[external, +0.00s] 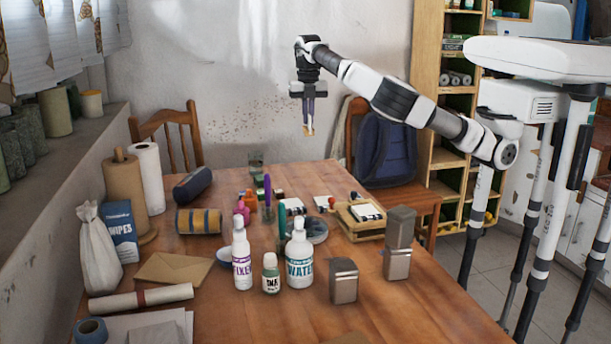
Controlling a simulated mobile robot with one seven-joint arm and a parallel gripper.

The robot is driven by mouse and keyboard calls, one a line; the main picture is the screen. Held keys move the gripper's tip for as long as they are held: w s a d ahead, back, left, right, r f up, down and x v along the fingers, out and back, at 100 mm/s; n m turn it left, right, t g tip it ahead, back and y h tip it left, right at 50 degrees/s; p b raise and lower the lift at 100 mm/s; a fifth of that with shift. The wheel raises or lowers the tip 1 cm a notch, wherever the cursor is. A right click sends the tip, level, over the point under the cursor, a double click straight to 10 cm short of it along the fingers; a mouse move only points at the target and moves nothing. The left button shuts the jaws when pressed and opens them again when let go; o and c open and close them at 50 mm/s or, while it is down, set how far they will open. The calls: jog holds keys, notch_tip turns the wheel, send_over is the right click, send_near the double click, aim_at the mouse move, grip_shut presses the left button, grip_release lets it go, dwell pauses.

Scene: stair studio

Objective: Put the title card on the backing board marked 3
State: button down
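My gripper (308,130) hangs pointing down, high above the far end of the wooden table. Its fingers look close together, with a small tan patch at the tips; I cannot tell whether this is a held thing or the fingertips. Small white flat pieces lie on the far half of the table: one (323,202) near a red-knobbed item, and one (366,211) on a wooden tray (350,228). Which of these is the title card or a backing board I cannot tell. No number 3 is readable.
A white FIXER bottle (241,257), an INK bottle (271,275) and a WATER bottle (299,257) stand mid-table. Grey metallic blocks (344,281) stand to their right. An envelope (172,268) and paper roll (140,299) lie left.

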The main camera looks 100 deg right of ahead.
jog(key=shift+r, duration=0.6)
jog(key=w+a+r+p, duration=0.1)
jog(key=w+a+p, duration=0.1)
jog(key=w+a, duration=0.65)
jog(key=w+a+r+p, duration=0.1)
jog(key=w+a, duration=0.4)
jog(key=a, duration=0.7)
jog(key=n+p, duration=0.1)
jog(key=p, duration=0.8)
send_over(350, 339)
jog(key=shift+f, duration=10.45)
